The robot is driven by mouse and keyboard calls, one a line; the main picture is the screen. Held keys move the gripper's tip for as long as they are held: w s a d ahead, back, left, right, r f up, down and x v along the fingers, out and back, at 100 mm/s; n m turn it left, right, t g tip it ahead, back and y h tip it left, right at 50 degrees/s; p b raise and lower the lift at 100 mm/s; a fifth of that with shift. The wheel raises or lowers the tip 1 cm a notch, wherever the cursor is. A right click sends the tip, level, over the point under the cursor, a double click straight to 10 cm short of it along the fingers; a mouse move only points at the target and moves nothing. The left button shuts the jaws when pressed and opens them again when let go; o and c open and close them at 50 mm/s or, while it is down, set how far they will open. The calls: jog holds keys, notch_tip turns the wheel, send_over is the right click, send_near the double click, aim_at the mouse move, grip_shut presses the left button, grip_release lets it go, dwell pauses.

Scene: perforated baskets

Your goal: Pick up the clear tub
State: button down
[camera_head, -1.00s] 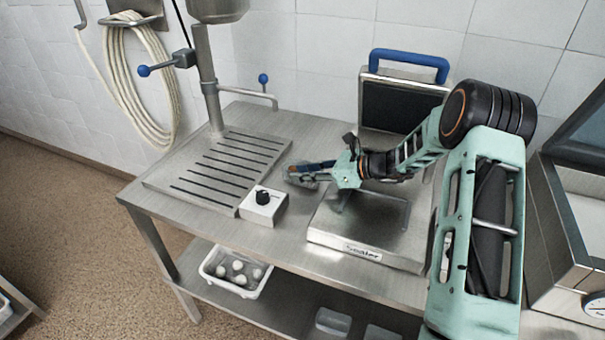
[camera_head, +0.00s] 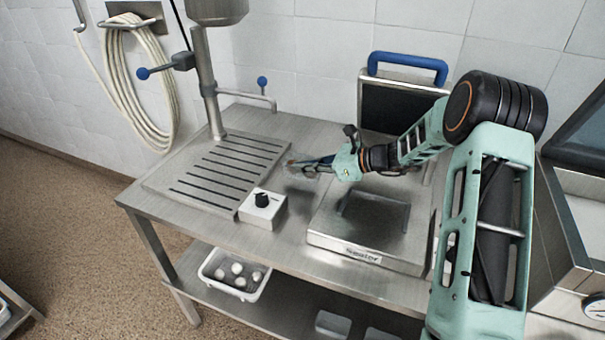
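My gripper (camera_head: 306,163) is above the steel table, between the slotted drain plate and the scale, with its fingers pointing left. A faint, see-through shape that may be the clear tub (camera_head: 291,172) shows at the fingertips. Its outline is too faint to tell whether the fingers are closed on it or only beside it. Two pale, translucent tubs, one of them (camera_head: 333,323), also show on the lower shelf, partly cut off by the bottom edge of the picture.
A white knob box (camera_head: 262,210) stands left of the scale. The slotted plate (camera_head: 160,182) is bare. A white basket (camera_head: 262,288) of round pale items sits on the lower shelf.

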jog(key=s+r+b, duration=0.1)
jog(key=s+r, duration=0.9)
jog(key=s, duration=0.4)
jog(key=shift+d, duration=0.4)
jog(key=shift+a, duration=0.1)
